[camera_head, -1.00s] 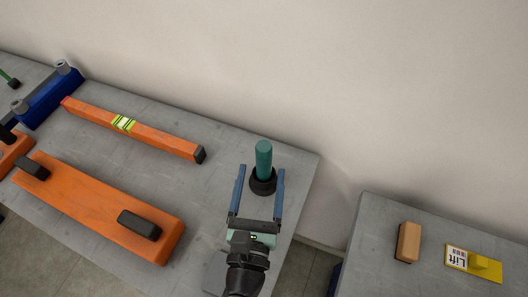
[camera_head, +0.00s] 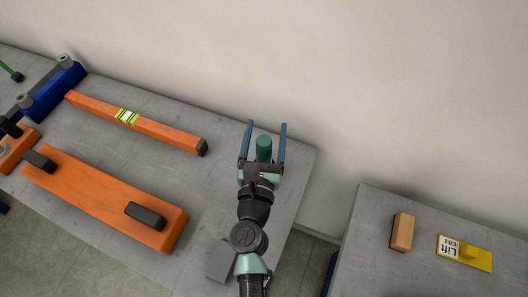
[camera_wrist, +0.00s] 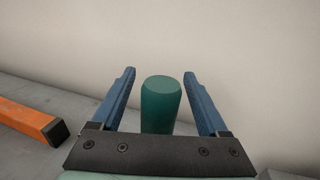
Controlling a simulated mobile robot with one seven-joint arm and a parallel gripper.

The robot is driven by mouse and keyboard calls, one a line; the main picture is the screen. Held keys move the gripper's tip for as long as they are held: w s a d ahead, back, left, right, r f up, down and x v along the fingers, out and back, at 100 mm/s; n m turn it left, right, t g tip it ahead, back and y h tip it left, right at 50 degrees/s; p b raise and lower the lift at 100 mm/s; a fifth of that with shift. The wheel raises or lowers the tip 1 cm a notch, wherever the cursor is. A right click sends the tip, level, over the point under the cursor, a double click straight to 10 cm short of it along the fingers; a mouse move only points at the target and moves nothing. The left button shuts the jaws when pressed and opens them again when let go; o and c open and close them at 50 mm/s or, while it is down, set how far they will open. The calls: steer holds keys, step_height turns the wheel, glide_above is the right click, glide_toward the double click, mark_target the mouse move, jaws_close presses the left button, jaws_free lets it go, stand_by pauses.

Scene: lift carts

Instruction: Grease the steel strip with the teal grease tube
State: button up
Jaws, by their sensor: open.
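The teal grease tube (camera_head: 264,148) stands upright near the right end of the grey table. My gripper (camera_head: 265,124) is open, with one blue finger on each side of the tube; its base is hidden behind my gripper. In the wrist view the tube (camera_wrist: 161,103) stands between the spread fingers (camera_wrist: 160,75), with gaps on both sides, so it is not gripped. I cannot pick out the steel strip for certain; a flat grey piece (camera_head: 221,262) lies at the table's front edge, left of my arm.
An orange bar with a level vial (camera_head: 165,130) and a wide orange block with dark knobs (camera_head: 90,190) lie to the left. A blue piece (camera_head: 52,90) is at far left. A separate right table (camera_head: 375,225) holds a tan block (camera_head: 402,232) and a yellow piece (camera_head: 478,258).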

steer(key=shift+c, duration=0.2)
jaws_close()
steer(key=shift+r, duration=0.15)
